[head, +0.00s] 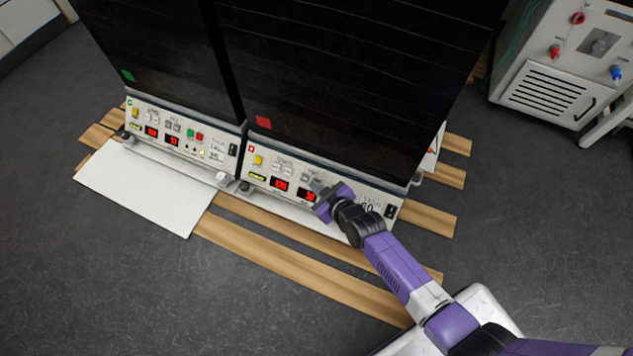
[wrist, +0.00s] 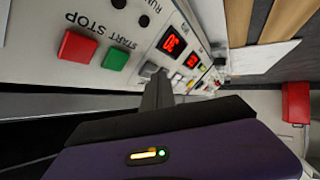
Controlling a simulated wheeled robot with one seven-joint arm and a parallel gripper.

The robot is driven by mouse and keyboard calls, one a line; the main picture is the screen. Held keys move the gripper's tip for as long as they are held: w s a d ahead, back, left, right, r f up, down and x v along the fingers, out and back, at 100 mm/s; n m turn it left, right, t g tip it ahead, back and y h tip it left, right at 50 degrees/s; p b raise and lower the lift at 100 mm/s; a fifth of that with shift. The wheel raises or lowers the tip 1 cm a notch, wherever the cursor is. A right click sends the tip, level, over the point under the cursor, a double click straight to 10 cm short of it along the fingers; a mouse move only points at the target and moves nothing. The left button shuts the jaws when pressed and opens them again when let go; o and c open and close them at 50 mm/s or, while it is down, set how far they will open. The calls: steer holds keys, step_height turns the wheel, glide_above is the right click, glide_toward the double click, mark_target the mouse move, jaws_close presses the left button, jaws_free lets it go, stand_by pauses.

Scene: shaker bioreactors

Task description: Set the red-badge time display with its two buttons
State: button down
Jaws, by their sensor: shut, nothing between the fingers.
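The red-badge unit is the right one of two dark shaker cabinets; its red badge (head: 251,149) sits at the left end of its white panel. The panel has two lit red displays. The right one, the time display (head: 306,195), is partly covered by my gripper in the head view; it shows in the wrist view (wrist: 172,43), digits too small to read surely. Small grey buttons (head: 306,178) sit above it. My gripper (wrist: 160,80) is shut and empty, its fingertips at the grey buttons (wrist: 149,70) beside the display. I cannot tell whether they touch.
The wrist view shows a red STOP button (wrist: 77,46) and a green START button (wrist: 116,59) close by. The green-badge unit (head: 165,130) stands to the left. Wooden slats (head: 290,265) and a white board (head: 140,190) lie in front. A white machine (head: 555,75) stands at right.

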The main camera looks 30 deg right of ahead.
steer(key=shift+w+d+f, duration=0.15)
steer(key=shift+d+f, duration=0.1)
stand_by(0.8)
steer(key=shift+r, duration=0.1)
steer(key=shift+s+a+r+p, duration=0.35)
steer(key=shift+a+r+p, duration=0.15)
steer(key=shift+p, duration=0.8)
steer(key=s+a+r+p, duration=0.1)
steer(key=p, duration=0.3)
steer(key=s+a+r+p, duration=0.1)
steer(key=a+r+p, duration=0.1)
steer(key=p, duration=0.2)
steer(key=shift+s+r, duration=0.1)
steer(key=shift+r, duration=0.05)
stand_by(0.5)
